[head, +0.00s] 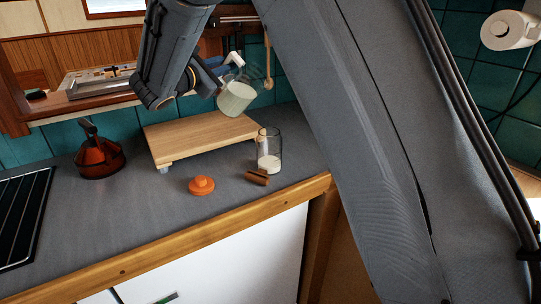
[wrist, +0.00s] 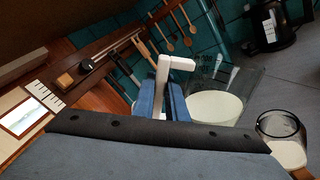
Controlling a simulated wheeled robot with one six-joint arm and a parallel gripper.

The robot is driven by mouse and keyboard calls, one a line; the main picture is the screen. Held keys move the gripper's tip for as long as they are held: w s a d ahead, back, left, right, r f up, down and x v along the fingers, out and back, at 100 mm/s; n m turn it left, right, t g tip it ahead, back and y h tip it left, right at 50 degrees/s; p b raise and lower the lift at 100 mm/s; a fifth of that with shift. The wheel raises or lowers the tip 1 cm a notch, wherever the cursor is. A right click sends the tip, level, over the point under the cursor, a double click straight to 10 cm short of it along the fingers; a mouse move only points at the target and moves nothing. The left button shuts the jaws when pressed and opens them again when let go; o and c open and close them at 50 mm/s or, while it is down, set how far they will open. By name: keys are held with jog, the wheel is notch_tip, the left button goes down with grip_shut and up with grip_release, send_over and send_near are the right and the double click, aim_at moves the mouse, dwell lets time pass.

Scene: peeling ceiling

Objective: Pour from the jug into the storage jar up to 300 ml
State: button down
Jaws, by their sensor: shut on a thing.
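The jug (head: 238,97), clear with a white handle and holding white liquid, is in the air above the right end of the wooden board, tilted. My gripper (head: 222,77) is shut on the jug's handle, which stands between the fingers in the wrist view (wrist: 165,85). The jug's body (wrist: 222,100) shows there to the right of the fingers. The storage jar (head: 269,152) is clear glass and stands upright on the counter, right of the board, with white liquid in its bottom. The jug is above and left of it. In the wrist view the jar (wrist: 284,130) is at the right edge. No stream shows.
A raised wooden board (head: 195,138) stands on the grey counter (head: 120,210). An orange lid-like piece (head: 201,186) and a small brown block (head: 257,178) lie in front of it. A dark red pot (head: 99,157) stands left, near a black hob (head: 22,215).

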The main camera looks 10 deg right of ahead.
aim_at(241, 69)
jog(key=shift+s+d+r+m+b, duration=0.1)
jog(key=shift+s+d+m+b, duration=0.45)
jog(key=shift+b, duration=0.95)
jog(key=shift+s+d+r+m+b, duration=0.15)
jog(key=shift+m+b, duration=0.7)
jog(key=shift+b, duration=0.65)
dwell(0.5)
jog(key=shift+s+d+f+m+b, duration=0.2)
jog(key=shift+m+b, duration=0.25)
jog(key=shift+b, duration=0.6)
jog(key=shift+s+d+f+m+b, duration=0.15)
jog(key=shift+d+m+b, duration=0.25)
jog(key=shift+b, duration=0.65)
jog(key=shift+s+d+f+m+b, duration=0.35)
jog(key=shift+s+d+m+b, duration=0.35)
jog(key=shift+b, duration=1.7)
